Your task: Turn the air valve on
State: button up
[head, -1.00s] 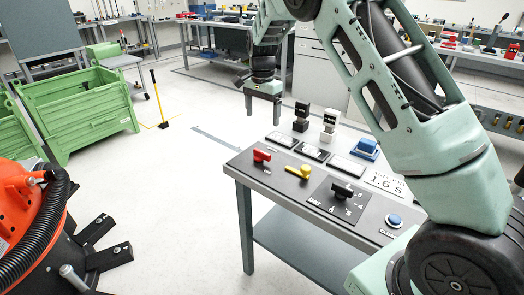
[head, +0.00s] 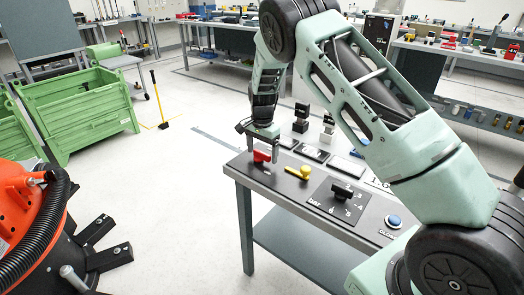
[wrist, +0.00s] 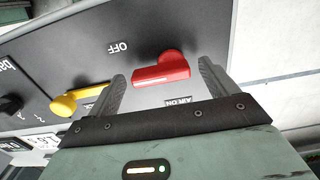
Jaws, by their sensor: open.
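The air valve is a red handle (head: 262,156) at the left end of the bench panel; it also shows in the wrist view (wrist: 162,70). An "OFF" label (wrist: 118,47) and an "AIR ON" label (wrist: 178,102) sit on either side of it. I cannot tell for sure which label the handle is set to. My gripper (head: 261,153) is above the handle, pointing down, with its jaws open. In the wrist view, one finger is to the left of the handle and one to the right, with gaps visible between fingers and handle.
A yellow handle (head: 299,172) sits close beside the red one, near my left finger in the wrist view (wrist: 66,103). A black pressure knob (head: 342,189) and a blue button (head: 394,221) are farther right on the panel. Black and white blocks (head: 301,118) stand behind.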

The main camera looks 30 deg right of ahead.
jog(key=c, duration=1)
jog(key=shift+n, duration=0.3)
jog(key=n, duration=0.4)
jog(key=shift+w+d+p, duration=0.2)
jog(key=shift+d+p, duration=0.1)
jog(key=shift+p, duration=0.05)
jog(key=n, duration=0.4)
jog(key=shift+w+d+n, duration=0.15)
jog(key=shift+w+n, duration=0.15)
jog(key=shift+n, duration=0.1)
jog(key=n, duration=0.3)
jog(key=n+p, duration=0.1)
jog(key=shift+w+n, duration=0.45)
jog(key=shift+n, duration=0.85)
jog(key=shift+w+n, duration=0.1)
jog(key=shift+n, duration=0.9)
